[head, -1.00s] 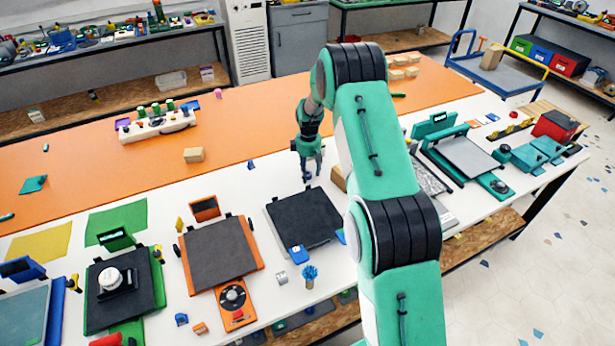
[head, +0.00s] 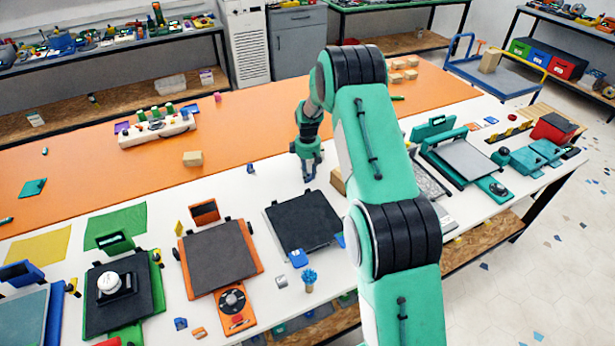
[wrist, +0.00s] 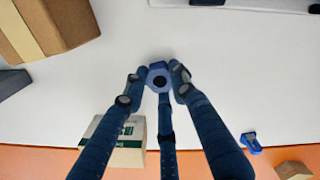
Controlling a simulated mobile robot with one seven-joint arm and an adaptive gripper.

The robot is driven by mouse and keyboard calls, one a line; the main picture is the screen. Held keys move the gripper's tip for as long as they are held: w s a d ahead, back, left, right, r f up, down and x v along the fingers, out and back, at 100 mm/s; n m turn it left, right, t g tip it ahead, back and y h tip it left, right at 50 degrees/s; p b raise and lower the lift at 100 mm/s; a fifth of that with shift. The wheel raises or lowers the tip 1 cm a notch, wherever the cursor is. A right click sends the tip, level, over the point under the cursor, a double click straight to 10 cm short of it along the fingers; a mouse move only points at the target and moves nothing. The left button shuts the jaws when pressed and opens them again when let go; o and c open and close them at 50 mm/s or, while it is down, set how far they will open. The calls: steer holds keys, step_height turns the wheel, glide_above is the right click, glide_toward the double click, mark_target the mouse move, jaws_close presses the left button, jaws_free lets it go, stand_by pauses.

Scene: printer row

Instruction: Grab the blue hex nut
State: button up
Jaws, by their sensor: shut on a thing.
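The blue hex nut (wrist: 158,76) shows in the wrist view, with its dark round hole facing the camera. My gripper (wrist: 158,80) has its dark blue fingers closed around it, with fingertips touching it on both sides and a further finger below it. In the head view my gripper (head: 309,178) points down over the white strip of the table, just behind a black-plated printer. The nut is too small and covered to make out there. I cannot tell whether it still touches the table.
In the wrist view a brown box (wrist: 55,25) lies upper left and a green-marked box (wrist: 128,145) sits behind the fingers. A small blue part (wrist: 250,143) lies to the right. The black-plated printer (head: 303,222) stands in front of my gripper. White table around the nut is clear.

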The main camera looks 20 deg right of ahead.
step_height(320, 180, up, 9)
steer(key=p, duration=0.1)
steer(key=shift+r+p, duration=0.15)
steer(key=shift+p, duration=0.15)
